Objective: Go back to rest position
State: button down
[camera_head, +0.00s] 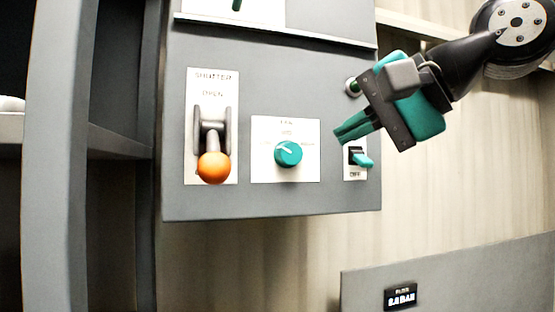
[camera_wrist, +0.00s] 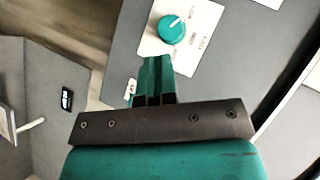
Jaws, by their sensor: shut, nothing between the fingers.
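My gripper (camera_head: 342,136) is shut and empty, in front of the right part of a grey control panel (camera_head: 270,75) in the head view. Its teal fingers (camera_wrist: 156,70) are together in the wrist view, just below the teal knob there. Whether the fingertips touch the panel I cannot tell.
The panel carries a shutter lever with an orange ball (camera_head: 214,167), a teal fan knob (camera_head: 288,153) that also shows in the wrist view (camera_wrist: 172,29), and a switch with a teal toggle (camera_head: 363,160). A grey box with a small black display (camera_head: 400,297) stands lower right. Shelving (camera_head: 118,143) is at left.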

jog(key=s+d+f+n+g+h+b, duration=0.1)
jog(key=s+f+n+g+b, duration=0.1)
jog(key=f, duration=0.9)
jog(key=s+f+n+g+h+b, duration=0.2)
jog(key=f+n, duration=0.1)
jog(key=f, duration=0.8)
jog(key=s+d+f+n+g+h+b, duration=0.1)
jog(key=s+d+f+n+g, duration=0.1)
jog(key=s+f, duration=0.3)
jog(key=s+d+f+n+g+h+b, duration=0.1)
jog(key=s+f, duration=0.5)
jog(key=f, duration=0.8)
jog(key=d+n+g+b, duration=0.1)
jog(key=n+g, duration=0.1)
jog(key=n, duration=0.1)
jog(key=shift+h, duration=0.4)
